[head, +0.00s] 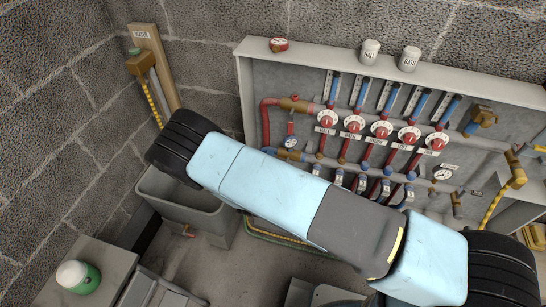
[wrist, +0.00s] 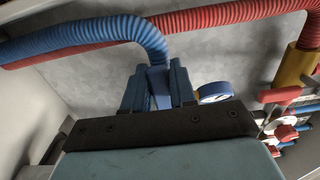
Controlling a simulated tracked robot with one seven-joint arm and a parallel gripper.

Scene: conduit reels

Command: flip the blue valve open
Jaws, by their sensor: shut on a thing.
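In the wrist view my gripper (wrist: 158,88) has its two dark blue-grey fingers close together. They are shut on a narrow blue piece (wrist: 157,82), which I take for the blue valve's handle. It stands just in front of the spot where a blue corrugated hose (wrist: 90,33) bends down, so the valve's body is hidden and its angle is hard to tell. In the head view neither my gripper nor the gripped piece shows; my arm crosses the picture in front of the lower part of the manifold cabinet (head: 447,60).
A gauge (wrist: 213,93) sits right of the fingers in the wrist view. A red hose (wrist: 220,17) runs above, down to a brass fitting (wrist: 294,66) with a red handle (wrist: 279,95). In the head view a grey trough (head: 178,200) and a green-and-white container (head: 78,276) are at left.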

